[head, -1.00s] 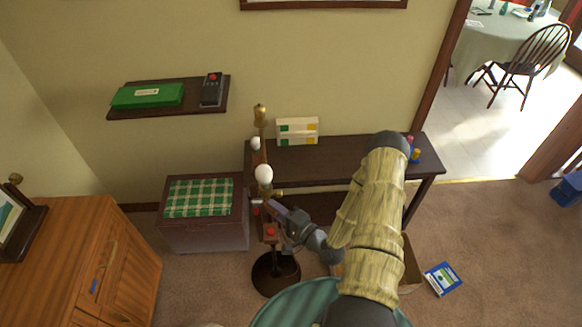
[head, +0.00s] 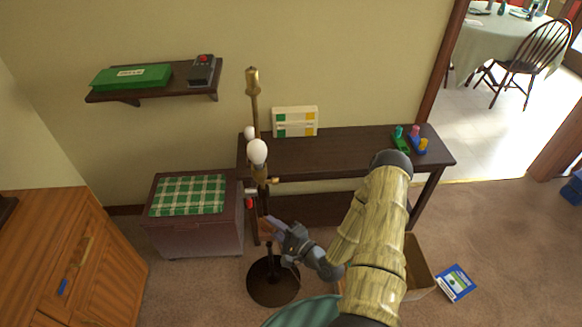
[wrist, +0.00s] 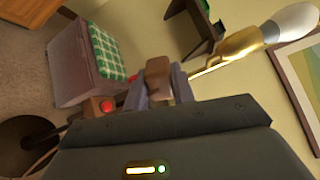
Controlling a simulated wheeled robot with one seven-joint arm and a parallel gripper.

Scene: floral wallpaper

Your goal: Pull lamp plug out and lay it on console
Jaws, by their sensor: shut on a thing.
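The brass floor lamp (head: 253,95) stands in front of the console's left end, with white bulbs and a dark round base (head: 273,284). The dark console (head: 365,145) stands against the wall. My gripper (head: 272,226) is low beside the lamp pole, above the base. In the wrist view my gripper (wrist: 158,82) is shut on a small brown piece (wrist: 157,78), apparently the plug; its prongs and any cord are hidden. A lamp bulb (wrist: 291,20) on its brass arm shows at upper right there. A red part (head: 249,203) shows by the console's left front leg.
A white box (head: 294,121) and colored pegs (head: 414,141) stand on the console; its middle top is clear. A chest with a green plaid cushion (head: 187,195) is left. A wooden cabinet (head: 50,250), a wall shelf (head: 150,88) and a cardboard box (head: 418,270) surround the space.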

